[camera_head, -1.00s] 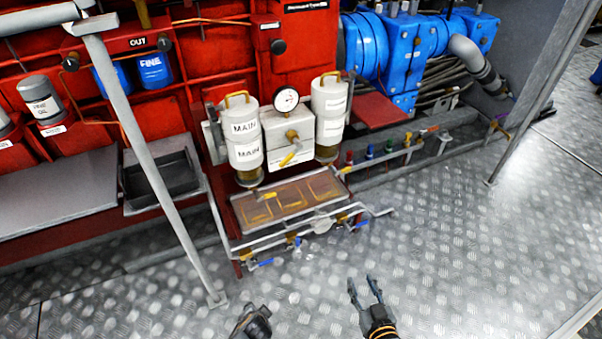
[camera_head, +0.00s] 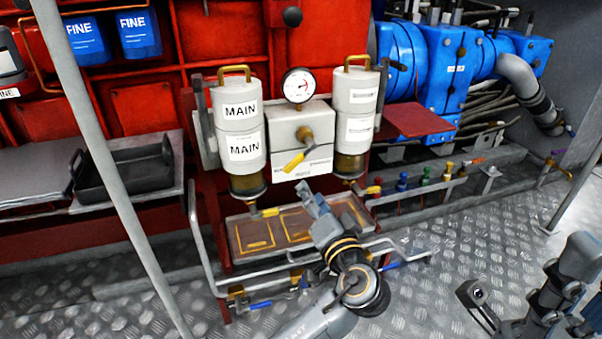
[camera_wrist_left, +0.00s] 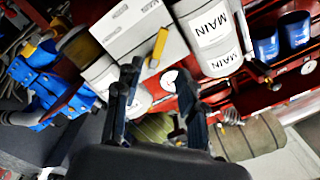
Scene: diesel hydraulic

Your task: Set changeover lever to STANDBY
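The changeover lever (camera_head: 294,162) is a yellow handle on the front of a white valve block (camera_head: 312,122), slanting down and left from a brass hub. The left white canister (camera_head: 240,115) is labelled MAIN; the right canister (camera_head: 354,105) has labels too small to read. My left gripper (camera_head: 312,196) is below the lever, apart from it. In the left wrist view its two fingers (camera_wrist_left: 158,84) are spread with nothing held, and the yellow lever (camera_wrist_left: 158,47) lies beyond them. My right gripper (camera_head: 478,308) is low at the right, away from the block; its finger spacing is unclear.
A pressure gauge (camera_head: 299,86) sits above the block. A drip tray (camera_head: 250,236) with pipe rails is below. A grey post (camera_head: 100,150) stands at left, and small coloured valves (camera_head: 425,175) line the right. Floor is open at right.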

